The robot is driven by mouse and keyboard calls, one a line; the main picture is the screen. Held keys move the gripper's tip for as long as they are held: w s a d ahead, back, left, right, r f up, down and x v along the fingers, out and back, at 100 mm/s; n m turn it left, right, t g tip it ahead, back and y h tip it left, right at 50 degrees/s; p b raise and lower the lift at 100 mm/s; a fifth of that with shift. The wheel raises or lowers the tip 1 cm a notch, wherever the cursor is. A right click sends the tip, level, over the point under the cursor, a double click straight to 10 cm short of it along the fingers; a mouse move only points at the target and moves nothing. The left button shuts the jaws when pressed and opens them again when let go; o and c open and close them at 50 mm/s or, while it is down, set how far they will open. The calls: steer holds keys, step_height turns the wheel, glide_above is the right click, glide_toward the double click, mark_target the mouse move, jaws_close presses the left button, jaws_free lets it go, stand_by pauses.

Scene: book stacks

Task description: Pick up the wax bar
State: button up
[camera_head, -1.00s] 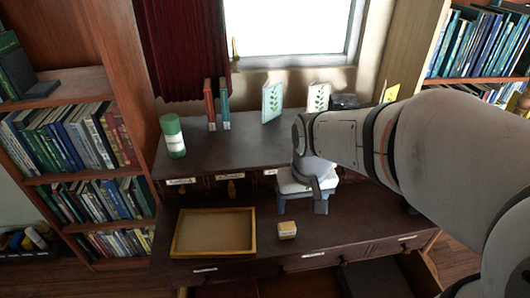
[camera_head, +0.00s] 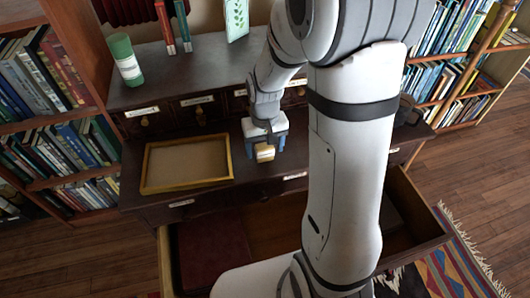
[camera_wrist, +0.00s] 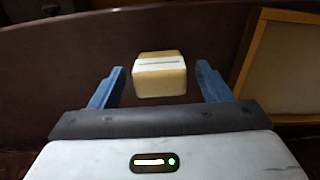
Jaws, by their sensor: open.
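The wax bar (camera_head: 265,152) is a small pale-yellow block with a light label band, on the dark desk top. In the wrist view the wax bar (camera_wrist: 160,75) lies ahead, in line with the gap between the fingers. My gripper (camera_head: 266,146) is right by it in the head view, and partly covers it. In the wrist view my gripper (camera_wrist: 160,90) has its two blue fingers spread, one on each side of the bar. Clear gaps show between the fingers and the bar, so they do not visibly touch it.
A shallow wooden tray (camera_head: 188,165) lies left of the bar; it also shows at the right of the wrist view (camera_wrist: 275,118). Small labelled drawers (camera_head: 200,112) stand behind. An open drawer (camera_head: 262,230) juts out below the desk front. A green canister (camera_head: 125,60) stands on the upper shelf.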

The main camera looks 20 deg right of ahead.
step_height(320, 180, down, 2)
steer(key=shift+f, duration=0.1)
steer(key=c, duration=1.2)
steer(key=shift+o, duration=0.2)
steer(key=shift+r, duration=0.2)
